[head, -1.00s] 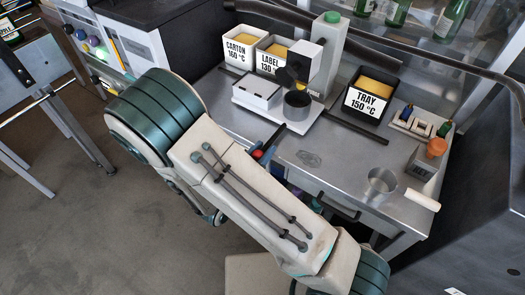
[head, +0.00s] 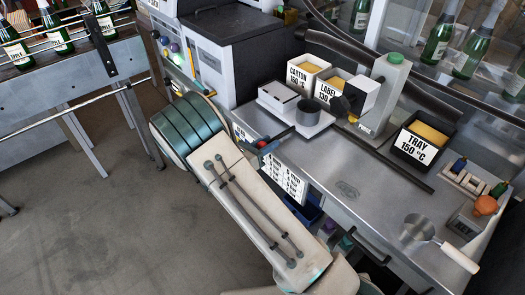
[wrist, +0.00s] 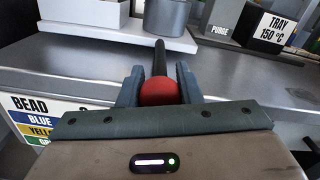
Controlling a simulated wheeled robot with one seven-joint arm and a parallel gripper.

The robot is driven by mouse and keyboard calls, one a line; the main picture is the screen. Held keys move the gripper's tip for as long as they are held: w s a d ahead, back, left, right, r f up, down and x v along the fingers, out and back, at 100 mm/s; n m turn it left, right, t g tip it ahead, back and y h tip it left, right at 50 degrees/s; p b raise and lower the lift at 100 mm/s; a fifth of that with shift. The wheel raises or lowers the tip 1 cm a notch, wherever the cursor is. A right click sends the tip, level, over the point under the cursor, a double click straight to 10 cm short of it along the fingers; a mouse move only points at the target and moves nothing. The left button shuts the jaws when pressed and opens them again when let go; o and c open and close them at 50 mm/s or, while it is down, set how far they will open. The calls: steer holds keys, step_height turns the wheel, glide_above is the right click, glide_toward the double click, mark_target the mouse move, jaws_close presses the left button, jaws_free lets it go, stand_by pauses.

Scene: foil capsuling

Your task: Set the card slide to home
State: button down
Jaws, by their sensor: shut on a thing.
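My gripper (wrist: 157,74) is shut on a red ball knob (wrist: 158,92), with a blue-grey finger on each side of it. A dark rod (wrist: 160,58) runs from the knob away over the steel bench. In the head view the red knob (head: 262,144) is at the bench's front left edge, mostly hidden by my gripper. White printed cards (head: 291,183) hang below the bench's front edge. One of these, a card headed BEAD (wrist: 45,118), shows at left in the wrist view. The card slide's own track and its home mark cannot be made out.
On the bench (head: 330,178) stand a white platform with a grey cup (head: 309,113), CARTON (head: 303,73) and LABEL bins, a TRAY bin (head: 420,140) and a metal scoop (head: 418,230). A dark bar (head: 385,165) lies across the top. The front middle is clear.

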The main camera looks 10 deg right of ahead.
steer(key=shift+w+a+r, duration=0.15)
steer(key=c, duration=1.5)
jaws_free()
steer(key=o, duration=0.5)
steer(key=shift+w, duration=0.15)
steer(key=shift+c, duration=0.2)
steer(key=b+v, duration=0.1)
steer(key=v, duration=1.3)
steer(key=shift+b, duration=0.4)
